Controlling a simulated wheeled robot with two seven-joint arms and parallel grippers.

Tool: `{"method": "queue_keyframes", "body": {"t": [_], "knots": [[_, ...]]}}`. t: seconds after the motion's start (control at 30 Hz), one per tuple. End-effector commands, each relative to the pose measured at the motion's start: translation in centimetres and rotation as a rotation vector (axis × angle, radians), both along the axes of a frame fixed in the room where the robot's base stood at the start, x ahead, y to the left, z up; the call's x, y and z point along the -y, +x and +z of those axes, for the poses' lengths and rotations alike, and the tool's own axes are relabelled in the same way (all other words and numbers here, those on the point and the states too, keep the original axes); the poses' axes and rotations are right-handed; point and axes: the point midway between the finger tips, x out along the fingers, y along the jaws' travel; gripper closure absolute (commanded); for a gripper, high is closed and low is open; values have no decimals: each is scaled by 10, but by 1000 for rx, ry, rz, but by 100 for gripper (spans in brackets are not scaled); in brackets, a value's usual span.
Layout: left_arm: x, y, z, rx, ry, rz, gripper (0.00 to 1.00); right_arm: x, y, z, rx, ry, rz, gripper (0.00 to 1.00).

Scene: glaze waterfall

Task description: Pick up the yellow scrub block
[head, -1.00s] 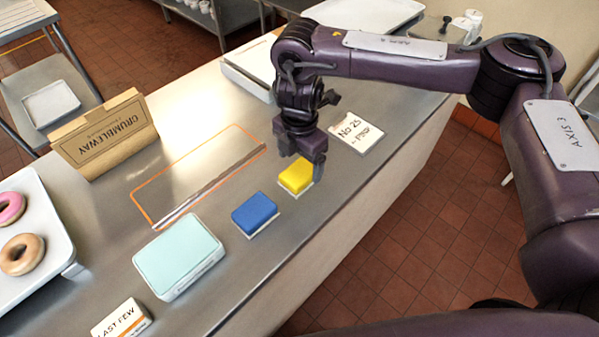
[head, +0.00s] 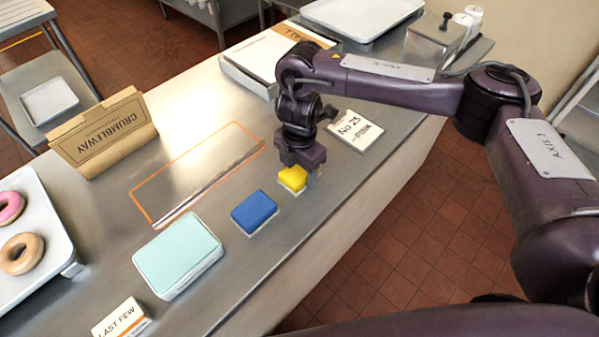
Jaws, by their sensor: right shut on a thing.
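The yellow scrub block (head: 292,179) sits near the counter's front edge, to the right of a blue block (head: 254,212). My right gripper (head: 301,172) is over it from above, shut on it, with the fingers hiding its far and right parts. The block looks to be at counter height; I cannot tell whether it is lifted. My left gripper does not show.
A pale teal box (head: 178,255) and a "LAST FEW" sign (head: 121,318) stand on the counter (head: 215,105) to the left. A "No 25" card (head: 353,133) lies right of the gripper. A tray (head: 34,228) holds donuts. An orange-outlined area (head: 190,178) lies behind the blocks.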

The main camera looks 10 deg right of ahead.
Motion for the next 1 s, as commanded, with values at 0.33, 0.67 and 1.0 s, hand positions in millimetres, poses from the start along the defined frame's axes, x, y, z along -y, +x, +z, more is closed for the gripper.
{"method": "queue_keyframes", "body": {"t": [0.33,0.67,1.0], "knots": [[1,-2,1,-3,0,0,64,0,1,5,2,0,1,65],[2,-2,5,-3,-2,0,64,0,2,55,9,-1,3,65],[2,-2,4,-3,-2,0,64,0,2,137,8,-1,1,65]]}}
